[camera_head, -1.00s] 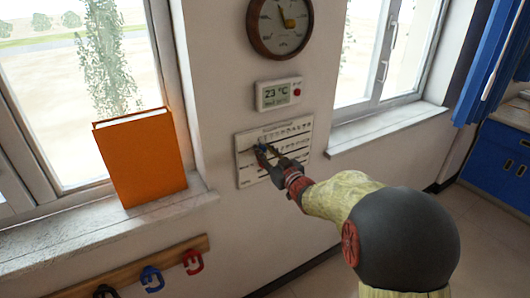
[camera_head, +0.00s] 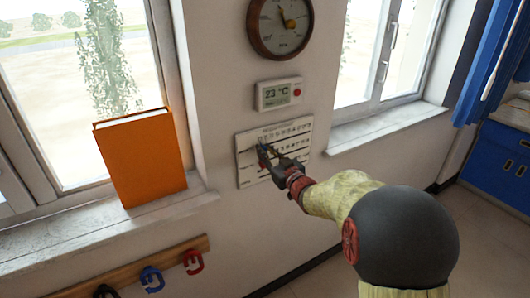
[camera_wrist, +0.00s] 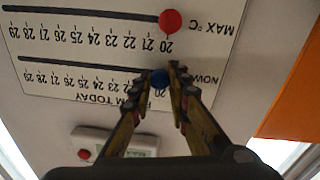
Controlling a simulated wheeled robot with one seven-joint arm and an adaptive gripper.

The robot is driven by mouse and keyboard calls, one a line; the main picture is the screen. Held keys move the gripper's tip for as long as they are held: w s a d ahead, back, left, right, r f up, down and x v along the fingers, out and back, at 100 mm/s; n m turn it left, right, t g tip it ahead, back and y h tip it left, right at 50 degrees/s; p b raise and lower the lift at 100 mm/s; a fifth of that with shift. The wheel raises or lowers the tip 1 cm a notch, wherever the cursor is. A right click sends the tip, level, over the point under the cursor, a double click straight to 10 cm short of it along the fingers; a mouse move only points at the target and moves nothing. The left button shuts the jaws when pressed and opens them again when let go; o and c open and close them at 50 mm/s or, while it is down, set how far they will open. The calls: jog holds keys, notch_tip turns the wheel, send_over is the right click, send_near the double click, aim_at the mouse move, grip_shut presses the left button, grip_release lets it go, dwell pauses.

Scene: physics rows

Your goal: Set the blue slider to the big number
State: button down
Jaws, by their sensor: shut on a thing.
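The white board (camera_head: 300,128) on the wall carries two slots with number scales from 20 to 29. In the wrist view, where the board (camera_wrist: 225,60) shows upside down, the blue slider knob (camera_wrist: 160,78) is on the NOW scale, by the 20. My gripper (camera_wrist: 178,75) is shut on it, with a finger on either side. In the head view my gripper (camera_head: 268,153) reaches the board's left part and partly hides it. The display (camera_head: 278,94) above the board shows a big 23 °C. It also shows in the wrist view (camera_wrist: 118,142).
A red slider knob (camera_wrist: 170,21) sits at 20 on the MAX scale. A round dial (camera_head: 281,25) hangs above the display. An orange book (camera_head: 143,160) stands on the left sill. Hooks (camera_head: 152,279) are on a rail below it.

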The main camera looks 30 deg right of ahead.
jog(key=d+p, duration=0.1)
jog(key=d, duration=0.6)
jog(key=shift+w, duration=0.15)
jog(key=c, duration=1.7)
grip_release()
jog(key=shift+o, duration=0.2)
send_near(277, 141)
jog(key=s, duration=0.5)
jog(key=shift+s+d, duration=0.1)
jog(key=shift+s, duration=0.3)
jog(key=shift+f, duration=0.1)
